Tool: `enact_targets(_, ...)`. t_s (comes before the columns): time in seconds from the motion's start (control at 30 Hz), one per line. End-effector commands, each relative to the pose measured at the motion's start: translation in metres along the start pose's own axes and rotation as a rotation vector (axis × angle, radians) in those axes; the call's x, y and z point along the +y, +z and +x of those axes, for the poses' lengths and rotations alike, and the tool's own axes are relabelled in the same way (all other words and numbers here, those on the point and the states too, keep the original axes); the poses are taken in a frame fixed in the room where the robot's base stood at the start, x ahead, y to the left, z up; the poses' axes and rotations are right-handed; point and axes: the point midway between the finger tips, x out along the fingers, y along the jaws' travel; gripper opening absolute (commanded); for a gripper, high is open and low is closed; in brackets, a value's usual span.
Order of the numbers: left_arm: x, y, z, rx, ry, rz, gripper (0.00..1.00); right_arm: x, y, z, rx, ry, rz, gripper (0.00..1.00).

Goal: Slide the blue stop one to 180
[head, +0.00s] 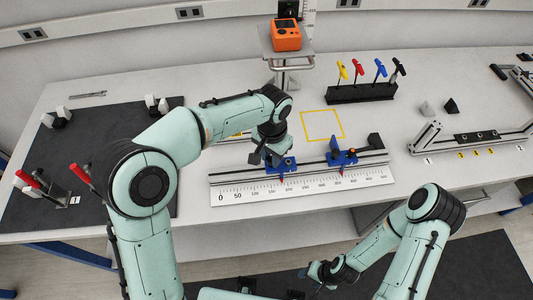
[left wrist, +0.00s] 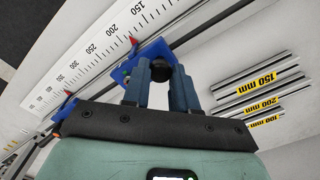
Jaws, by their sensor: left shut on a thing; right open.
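Two blue stops sit on a rail behind a white ruler (head: 300,187). The left stop (head: 287,163) has a red pointer towards the scale, between about 150 and 200; the exact reading is too small to tell. My left gripper (head: 268,154) is shut on this stop's black knob, which shows between the fingers (left wrist: 161,72) in the left wrist view. The stop's blue body (left wrist: 150,50) also shows there, with its red pointer at the ruler (left wrist: 100,35). The other blue stop (head: 342,157) stands further right. My right gripper (head: 318,272) is empty, low in front of the table.
A yellow square outline (head: 322,111) and a black rack with coloured-handled tools (head: 362,93) lie behind the rail. Bars labelled in mm (left wrist: 255,82) lie beside it. An orange device (head: 287,35) stands at the back. A second fixture (head: 470,140) is at right.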

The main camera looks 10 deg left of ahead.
Motion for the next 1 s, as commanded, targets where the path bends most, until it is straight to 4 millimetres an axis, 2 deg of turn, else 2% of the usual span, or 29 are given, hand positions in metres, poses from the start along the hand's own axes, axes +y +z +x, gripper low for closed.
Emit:
enact_targets(0.3,0.000,0.000,0.000,-0.001,-0.002,-0.001,0.00,0.000,0.000,0.000,0.000,0.000,0.000,0.54)
enact_targets(0.33,0.000,0.000,0.000,-0.001,-0.002,-0.001,0.34,0.000,0.000,0.000,0.000,0.000,-0.001,0.54)
enact_targets(0.4,0.000,0.000,0.000,-0.001,-0.002,-0.001,0.52,0.000,0.000,0.000,-0.001,0.000,0.000,0.54)
enact_targets(0.77,-0.001,0.000,-0.004,0.000,-0.002,-0.001,0.52,-0.001,0.000,-0.001,0.000,0.000,0.000,0.54)
enact_targets(0.87,-0.001,-0.001,-0.017,0.001,-0.003,-0.001,0.52,-0.002,-0.002,-0.003,0.002,-0.001,-0.001,0.54)
enact_targets(1.0,-0.001,-0.001,-0.047,0.005,-0.004,-0.001,0.52,-0.005,-0.005,-0.009,0.007,-0.003,-0.003,0.54)
